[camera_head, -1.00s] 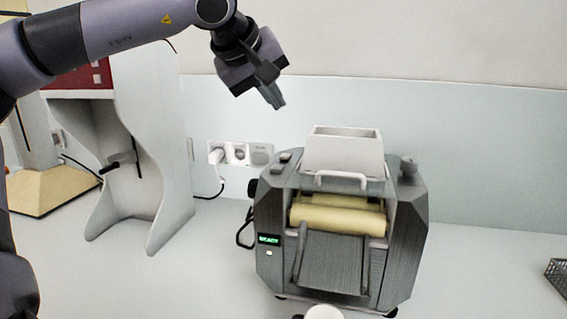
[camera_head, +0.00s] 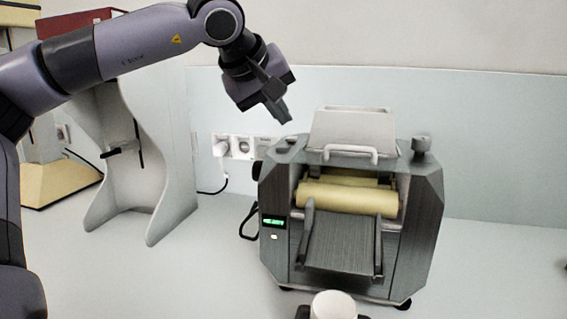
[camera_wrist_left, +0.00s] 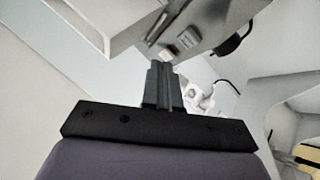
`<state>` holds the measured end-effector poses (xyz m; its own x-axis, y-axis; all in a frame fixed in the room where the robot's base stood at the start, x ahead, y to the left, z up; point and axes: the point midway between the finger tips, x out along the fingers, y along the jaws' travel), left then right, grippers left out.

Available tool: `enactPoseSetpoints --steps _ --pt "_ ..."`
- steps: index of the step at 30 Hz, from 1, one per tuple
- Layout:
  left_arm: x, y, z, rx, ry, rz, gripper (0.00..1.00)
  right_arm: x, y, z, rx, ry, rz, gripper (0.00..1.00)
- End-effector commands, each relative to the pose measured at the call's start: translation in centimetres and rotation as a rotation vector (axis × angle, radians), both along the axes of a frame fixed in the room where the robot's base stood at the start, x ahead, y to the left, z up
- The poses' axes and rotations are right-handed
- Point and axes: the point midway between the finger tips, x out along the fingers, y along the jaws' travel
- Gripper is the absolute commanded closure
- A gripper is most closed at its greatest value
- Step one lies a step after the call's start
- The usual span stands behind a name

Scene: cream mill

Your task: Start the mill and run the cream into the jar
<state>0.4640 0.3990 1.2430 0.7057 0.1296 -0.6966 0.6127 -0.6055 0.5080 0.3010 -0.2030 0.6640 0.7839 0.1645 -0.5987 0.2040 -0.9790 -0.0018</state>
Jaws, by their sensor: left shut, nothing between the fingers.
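The grey mill (camera_head: 425,225) stands on the bench, with a white hopper (camera_head: 350,132) on top and cream-coloured rollers (camera_head: 350,199). A ribbed apron (camera_head: 341,246) slopes down from the rollers. A small green display (camera_head: 273,221) is lit on its left front; I cannot read it. A white jar (camera_head: 334,306) stands below the apron, cut off by the lower edge. My left gripper (camera_head: 286,118) is shut and empty, just above the mill's back left top corner. In the left wrist view its fingers (camera_wrist_left: 162,84) point towards two small buttons (camera_wrist_left: 188,39). My right gripper is not in view.
White wall sockets (camera_head: 233,147) with a plug and black cable are behind the mill's left side. A pale curved stand (camera_head: 165,190) is further left. A knob (camera_head: 421,146) rises from the mill's right top.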

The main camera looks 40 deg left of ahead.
Motion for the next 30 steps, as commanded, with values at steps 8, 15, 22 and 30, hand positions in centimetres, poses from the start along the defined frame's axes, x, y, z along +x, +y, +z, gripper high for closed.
enactPoseSetpoints --steps 8,15,22,30 --pt "0.0 0.0 -2.1 0.001 0.000 -0.001 1.00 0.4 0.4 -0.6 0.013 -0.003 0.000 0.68" --pt "0.0 0.0 -2.0 0.001 0.000 -0.001 1.00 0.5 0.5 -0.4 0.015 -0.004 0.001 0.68" --pt "0.0 0.0 -2.0 0.001 0.000 -0.001 1.00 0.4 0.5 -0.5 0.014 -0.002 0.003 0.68" --pt "0.0 0.0 -2.0 0.001 0.001 0.000 1.00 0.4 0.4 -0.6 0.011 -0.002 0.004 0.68"
